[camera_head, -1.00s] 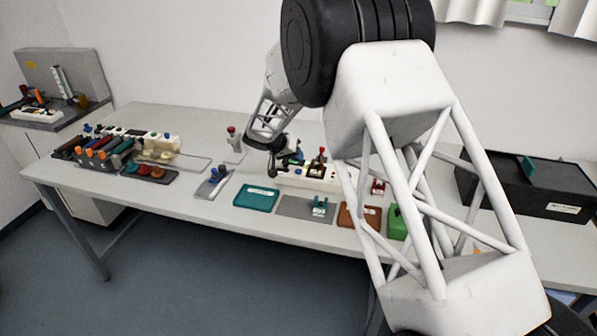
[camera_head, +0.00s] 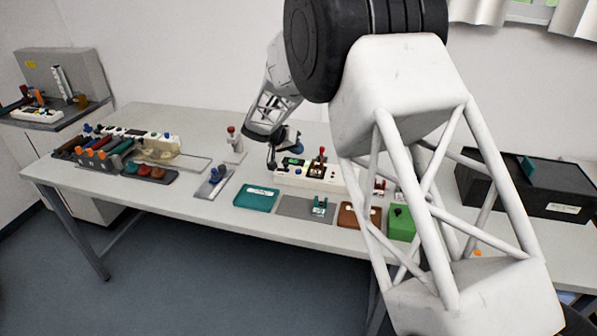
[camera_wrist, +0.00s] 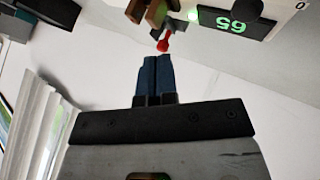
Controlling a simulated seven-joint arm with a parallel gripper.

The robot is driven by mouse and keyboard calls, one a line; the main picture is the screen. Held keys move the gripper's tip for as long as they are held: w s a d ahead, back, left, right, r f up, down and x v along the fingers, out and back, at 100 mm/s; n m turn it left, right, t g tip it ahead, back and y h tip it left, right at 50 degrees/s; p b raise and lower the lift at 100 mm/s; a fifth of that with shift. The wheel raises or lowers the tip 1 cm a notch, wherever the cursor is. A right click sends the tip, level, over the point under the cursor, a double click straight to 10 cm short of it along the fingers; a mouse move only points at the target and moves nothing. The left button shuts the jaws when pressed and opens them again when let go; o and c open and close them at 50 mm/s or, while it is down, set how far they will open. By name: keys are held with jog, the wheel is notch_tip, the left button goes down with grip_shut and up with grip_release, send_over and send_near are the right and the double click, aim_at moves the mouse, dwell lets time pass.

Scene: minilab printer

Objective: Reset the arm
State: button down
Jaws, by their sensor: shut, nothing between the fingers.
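My gripper (camera_head: 271,165) is above the table at the left end of the white panel unit (camera_head: 325,181). In the wrist view its two blue fingers (camera_wrist: 156,60) are pressed together with nothing between them. The white unit has a red-tipped lever (camera_head: 321,152) and a small green display. In the wrist view the display (camera_wrist: 223,22) reads upside down, and a red knob (camera_wrist: 163,45) shows just beyond the fingertips. I cannot tell whether the fingers touch anything. My arm links cover part of the table to the right.
A teal tray (camera_head: 256,199), a brown tray (camera_head: 361,214) and a green box (camera_head: 401,224) line the table's front. A black box (camera_head: 540,187) stands at the right. A rack with several coloured handles (camera_head: 95,150) stands at the left. A red-topped post (camera_head: 233,146) stands behind.

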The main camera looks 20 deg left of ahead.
jog(key=s+d+r+g+y, duration=0.1)
jog(key=s+d+r, duration=0.55)
jog(key=d, duration=0.35)
jog(key=s+d+r+g+y, duration=0.1)
jog(key=s+d+r, duration=0.55)
jog(key=d, duration=0.35)
jog(key=s+d+r+g, duration=0.2)
jog(key=s+d+r, duration=0.4)
jog(key=d, duration=0.4)
jog(key=s+d+y, duration=0.2)
jog(key=s+d, duration=0.4)
jog(key=s, duration=1.1)
jog(key=s+d+f+y, duration=0.1)
jog(key=s+d, duration=0.6)
jog(key=s, duration=1)
jog(key=shift+f+y, duration=0.2)
jog(key=shift+y, duration=0.6)
